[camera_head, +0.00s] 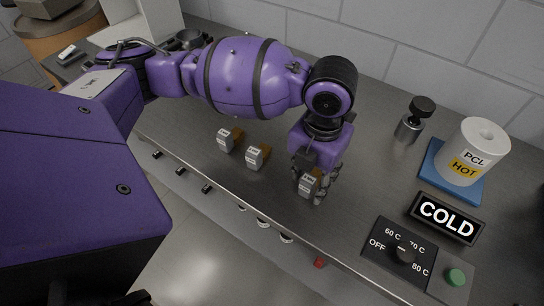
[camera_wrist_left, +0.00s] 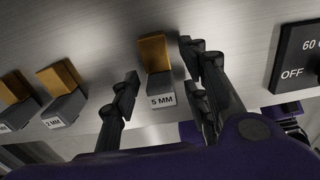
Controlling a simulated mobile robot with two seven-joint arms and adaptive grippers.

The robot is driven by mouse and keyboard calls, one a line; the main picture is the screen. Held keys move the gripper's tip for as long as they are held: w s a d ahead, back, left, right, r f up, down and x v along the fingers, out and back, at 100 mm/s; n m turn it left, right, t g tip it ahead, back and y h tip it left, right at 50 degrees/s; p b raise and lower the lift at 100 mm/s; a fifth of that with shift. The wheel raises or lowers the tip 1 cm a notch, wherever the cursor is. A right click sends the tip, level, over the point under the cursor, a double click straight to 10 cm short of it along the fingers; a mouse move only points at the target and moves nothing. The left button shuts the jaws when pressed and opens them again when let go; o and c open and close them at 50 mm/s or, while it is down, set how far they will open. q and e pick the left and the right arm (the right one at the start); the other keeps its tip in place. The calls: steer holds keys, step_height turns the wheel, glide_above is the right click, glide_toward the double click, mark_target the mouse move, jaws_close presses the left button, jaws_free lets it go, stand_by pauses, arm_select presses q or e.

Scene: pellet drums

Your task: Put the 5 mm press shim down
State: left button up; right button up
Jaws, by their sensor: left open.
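The 5 mm press shim (camera_wrist_left: 154,53) is a brass-coloured piece standing in a grey block (camera_wrist_left: 160,82) with a white "5 MM" label, seen in the left wrist view. In the head view the labelled block (camera_head: 309,185) shows beneath my left gripper (camera_head: 318,184), which partly hides it. In the left wrist view my left gripper (camera_wrist_left: 160,88) is open, its fingers on either side of the block and shim, with visible gaps. My right gripper is not in view.
Two similar labelled blocks with brass pieces, one (camera_head: 256,157) nearer and one (camera_head: 228,140) farther, stand to the left. At right are a dial panel (camera_head: 385,265), a COLD sign (camera_head: 446,218), a PCL HOT drum (camera_head: 470,158) on a blue base and a black-knobbed metal stamp (camera_head: 411,122).

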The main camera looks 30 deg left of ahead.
mark_target(312, 175)
arm_select(q)
step_height(312, 175, up, 12)
steer(key=p, duration=0.1)
steer(key=shift+f, duration=0.2)
stand_by(0.3)
